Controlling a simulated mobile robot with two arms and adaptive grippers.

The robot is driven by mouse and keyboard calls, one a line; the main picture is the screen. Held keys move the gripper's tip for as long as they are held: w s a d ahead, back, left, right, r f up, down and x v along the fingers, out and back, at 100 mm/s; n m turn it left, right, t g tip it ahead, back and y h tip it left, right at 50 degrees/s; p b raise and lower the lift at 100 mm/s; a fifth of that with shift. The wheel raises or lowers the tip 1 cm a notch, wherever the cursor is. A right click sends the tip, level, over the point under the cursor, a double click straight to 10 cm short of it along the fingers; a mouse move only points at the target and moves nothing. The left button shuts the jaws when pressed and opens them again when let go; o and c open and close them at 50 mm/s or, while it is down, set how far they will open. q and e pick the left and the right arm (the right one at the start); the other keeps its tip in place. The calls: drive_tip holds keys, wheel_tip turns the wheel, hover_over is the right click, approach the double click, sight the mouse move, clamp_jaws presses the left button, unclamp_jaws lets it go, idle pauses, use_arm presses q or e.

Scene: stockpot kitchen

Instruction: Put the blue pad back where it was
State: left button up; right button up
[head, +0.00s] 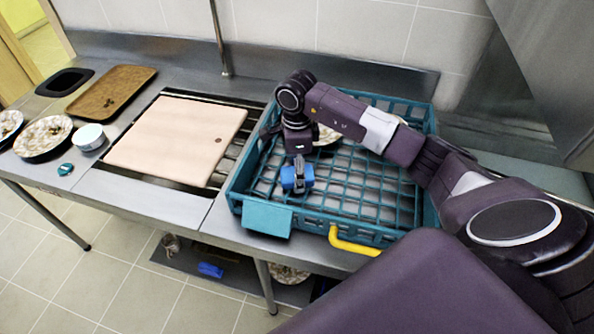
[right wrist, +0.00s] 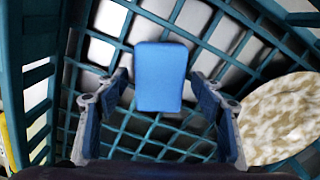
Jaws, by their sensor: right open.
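The blue pad (right wrist: 160,76) is a small rounded rectangular block. In the right wrist view it shows between and just beyond the fingertips of my right gripper (right wrist: 161,90), with a gap on each side. In the head view my right gripper (head: 297,180) points down inside the teal crate (head: 268,219), over its front left part. The gripper is open. Blue shows at its tip there, but I cannot separate pad from fingers. Whether the pad rests on the crate's grid floor is unclear. My left gripper is out of view.
A patterned plate (right wrist: 283,117) is in the crate. The crate has a yellow handle (head: 354,244). Left of it lie a pink cutting board (head: 175,140), a brown tray (head: 112,90), a white bowl (head: 89,137) and plates (head: 42,138). A blue item (head: 210,270) is on the lower shelf.

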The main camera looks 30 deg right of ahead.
drive_tip(key=shift+r, duration=0.5)
wheel_tip(320, 180, up, 11)
drive_tip(key=b, duration=0.3)
drive_tip(key=shift+r, duration=0.2)
